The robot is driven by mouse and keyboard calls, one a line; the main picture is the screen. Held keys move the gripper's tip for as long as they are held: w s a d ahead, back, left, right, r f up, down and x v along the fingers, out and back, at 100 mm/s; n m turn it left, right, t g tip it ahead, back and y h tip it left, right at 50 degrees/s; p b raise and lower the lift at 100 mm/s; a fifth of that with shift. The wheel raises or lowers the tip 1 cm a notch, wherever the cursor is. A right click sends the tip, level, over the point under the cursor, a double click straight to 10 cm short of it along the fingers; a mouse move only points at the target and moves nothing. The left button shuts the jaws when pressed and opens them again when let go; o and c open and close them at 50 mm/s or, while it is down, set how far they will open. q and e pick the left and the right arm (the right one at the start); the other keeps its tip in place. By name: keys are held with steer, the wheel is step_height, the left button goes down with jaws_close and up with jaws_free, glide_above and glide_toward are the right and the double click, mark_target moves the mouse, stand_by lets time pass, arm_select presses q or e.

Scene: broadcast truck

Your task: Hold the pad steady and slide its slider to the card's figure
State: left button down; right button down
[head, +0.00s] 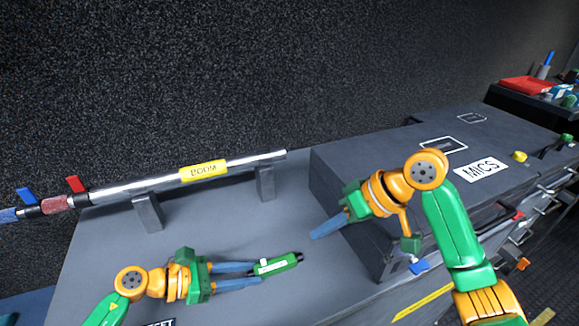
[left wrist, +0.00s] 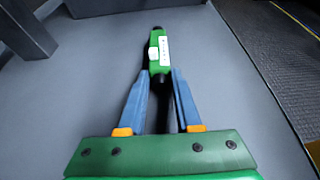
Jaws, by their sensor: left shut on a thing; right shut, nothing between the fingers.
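The pad is a small green block (head: 279,264) with a white strip and a white slider on its face and dark ends. It lies low over the grey tabletop in the head view, and it also shows at the upper middle of the left wrist view (left wrist: 160,62). My left gripper (head: 258,273) is shut on the pad's near end. My right gripper (head: 313,236) is shut and empty, up and to the right of the pad, apart from it. A card with the ending "ET" (head: 161,323) is cut off at the bottom edge; no figure is readable.
A silver boom pole with a yellow BOOM label (head: 203,170) rests on grey stands behind the pad. A dark box labelled MICS (head: 481,169) stands to the right. Grey tabletop (head: 215,225) is clear between pole and pad.

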arm_select(q)
steer(key=c, duration=0.5)
jaws_free()
